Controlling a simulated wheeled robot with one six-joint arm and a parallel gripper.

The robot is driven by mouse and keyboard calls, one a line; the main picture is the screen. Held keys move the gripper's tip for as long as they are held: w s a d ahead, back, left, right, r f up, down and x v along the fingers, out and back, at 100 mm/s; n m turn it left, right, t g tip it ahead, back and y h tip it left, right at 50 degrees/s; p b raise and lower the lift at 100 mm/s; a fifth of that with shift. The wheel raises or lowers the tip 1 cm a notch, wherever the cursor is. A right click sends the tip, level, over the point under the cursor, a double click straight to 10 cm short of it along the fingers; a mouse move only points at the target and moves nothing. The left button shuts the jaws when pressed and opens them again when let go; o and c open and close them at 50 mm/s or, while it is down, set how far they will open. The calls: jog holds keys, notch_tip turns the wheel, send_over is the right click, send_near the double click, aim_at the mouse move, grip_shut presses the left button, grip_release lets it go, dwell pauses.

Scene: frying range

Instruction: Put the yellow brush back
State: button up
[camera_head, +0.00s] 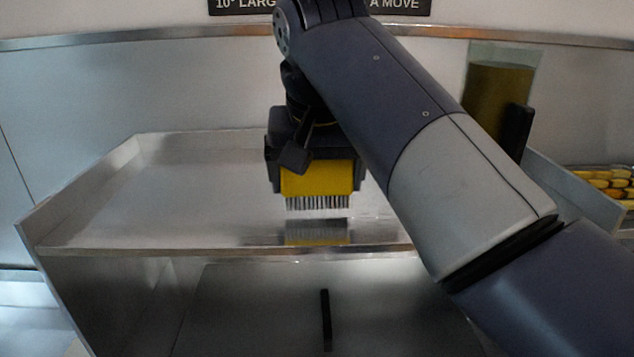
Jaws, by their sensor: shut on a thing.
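The yellow brush (317,178) has a yellow block with dark bristles pointing down. My gripper (300,160) is shut on it from above. The brush is upright and held a little above the metal shelf (180,200), whose shiny surface shows its reflection just below the bristles. The gripper's fingers and the top of the brush are partly hidden by my own wrist.
The shelf has a raised left side wall (85,195) and a front edge. A black handle (326,320) is on the panel below. At right stand a container of brownish-yellow liquid (495,95) and a tray of yellow food pieces (610,183). The shelf's left part is clear.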

jog(key=shift+f, duration=0.65)
jog(key=shift+f, duration=0.1)
jog(key=o, duration=1.6)
